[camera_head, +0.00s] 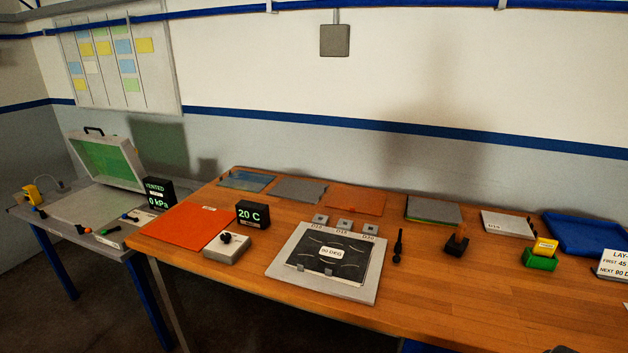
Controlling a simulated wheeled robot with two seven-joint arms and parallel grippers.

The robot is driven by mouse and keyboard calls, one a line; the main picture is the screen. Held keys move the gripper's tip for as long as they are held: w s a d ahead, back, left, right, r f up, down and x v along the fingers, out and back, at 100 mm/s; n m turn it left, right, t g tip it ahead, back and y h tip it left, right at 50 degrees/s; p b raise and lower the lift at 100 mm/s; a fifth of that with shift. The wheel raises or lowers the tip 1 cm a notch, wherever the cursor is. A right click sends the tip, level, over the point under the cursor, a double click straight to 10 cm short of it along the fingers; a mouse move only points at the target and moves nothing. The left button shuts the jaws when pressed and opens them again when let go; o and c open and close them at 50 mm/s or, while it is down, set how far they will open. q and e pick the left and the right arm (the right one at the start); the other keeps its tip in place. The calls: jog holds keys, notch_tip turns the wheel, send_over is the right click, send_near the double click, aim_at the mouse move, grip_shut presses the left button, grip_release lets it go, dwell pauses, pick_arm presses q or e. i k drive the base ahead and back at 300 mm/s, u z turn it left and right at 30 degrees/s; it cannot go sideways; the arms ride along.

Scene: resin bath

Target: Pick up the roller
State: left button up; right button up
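A slim black tool with a handle (398,246) lies on the wooden table, just right of the grey framed plate; it looks like the roller, but it is too small to be sure. A small dark block with a brownish part (457,244) sits to its right, apart from it; I cannot tell what it is. Nothing touches or holds the black tool. Neither of my grippers can be made out in this view.
A green-and-yellow block (540,261), a blue tray (590,236) and a sign (613,265) stand right. An orange sheet (187,231) lies left. The table (450,305) is clear in front of the black tool.

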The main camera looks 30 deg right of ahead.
aim_at(457, 245)
jog(key=z, duration=2.05)
